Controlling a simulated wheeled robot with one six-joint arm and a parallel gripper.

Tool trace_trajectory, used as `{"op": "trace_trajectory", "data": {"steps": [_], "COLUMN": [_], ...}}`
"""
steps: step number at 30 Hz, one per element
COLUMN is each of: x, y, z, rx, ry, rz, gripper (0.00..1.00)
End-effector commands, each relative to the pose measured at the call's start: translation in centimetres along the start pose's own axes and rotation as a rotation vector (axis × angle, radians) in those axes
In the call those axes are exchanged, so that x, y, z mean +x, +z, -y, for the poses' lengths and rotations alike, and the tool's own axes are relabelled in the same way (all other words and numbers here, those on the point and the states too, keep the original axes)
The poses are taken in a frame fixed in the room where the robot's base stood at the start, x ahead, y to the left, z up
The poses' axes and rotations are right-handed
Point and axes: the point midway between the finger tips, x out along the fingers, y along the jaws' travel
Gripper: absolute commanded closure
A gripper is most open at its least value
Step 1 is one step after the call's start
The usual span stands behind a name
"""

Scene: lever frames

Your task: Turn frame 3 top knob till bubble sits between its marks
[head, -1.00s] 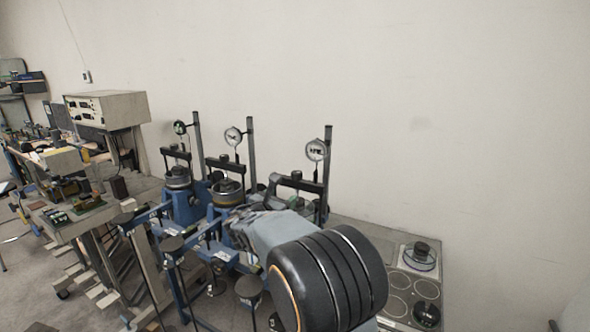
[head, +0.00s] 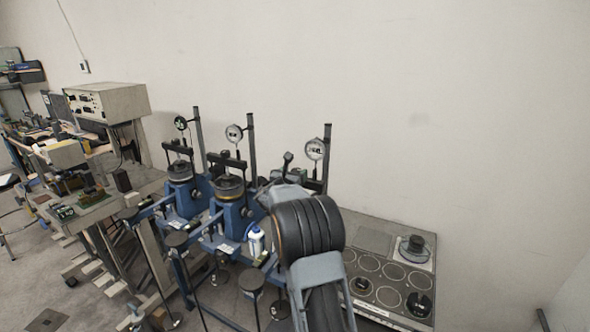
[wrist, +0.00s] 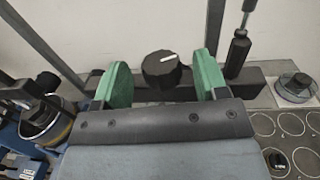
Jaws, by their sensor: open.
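In the wrist view, a black knob (wrist: 160,66) with a white pointer line stands on a dark crossbar (wrist: 246,88). My gripper (wrist: 161,80) is open, with one green-padded finger on each side of the knob. Gaps show between both pads and the knob. In the head view, the rightmost lever frame, with a dial gauge (head: 315,149) on its post, is mostly hidden behind my arm. My gripper cannot be made out there. I see no bubble or marks in either view.
Two more blue lever frames with dials (head: 234,133) stand to the left. A white bottle (head: 256,241) stands on the blue bench. A table with round recesses and black weights (head: 412,248) is at the right. A pale wall closes the back.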

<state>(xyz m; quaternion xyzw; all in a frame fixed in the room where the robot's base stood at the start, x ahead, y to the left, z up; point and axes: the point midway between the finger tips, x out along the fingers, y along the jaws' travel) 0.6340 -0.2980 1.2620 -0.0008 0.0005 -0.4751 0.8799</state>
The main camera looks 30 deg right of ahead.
Motion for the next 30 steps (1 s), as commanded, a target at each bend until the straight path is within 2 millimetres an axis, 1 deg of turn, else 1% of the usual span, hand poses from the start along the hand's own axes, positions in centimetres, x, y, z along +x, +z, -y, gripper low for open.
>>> {"op": "trace_trajectory", "data": {"steps": [5, 14, 27, 30], "x": [0.89, 0.99, 0.97, 0.97], "y": [0.01, -0.04, -0.02, -0.03], "z": [0.06, 0.06, 0.05, 0.05], "rx": [0.0, 0.0, 0.0, 0.0], "ry": [-0.001, -0.001, -0.001, -0.001], "rz": [0.0, 0.0, 0.0, 0.0], "gripper": [0.33, 0.33, 0.75, 0.83]}}
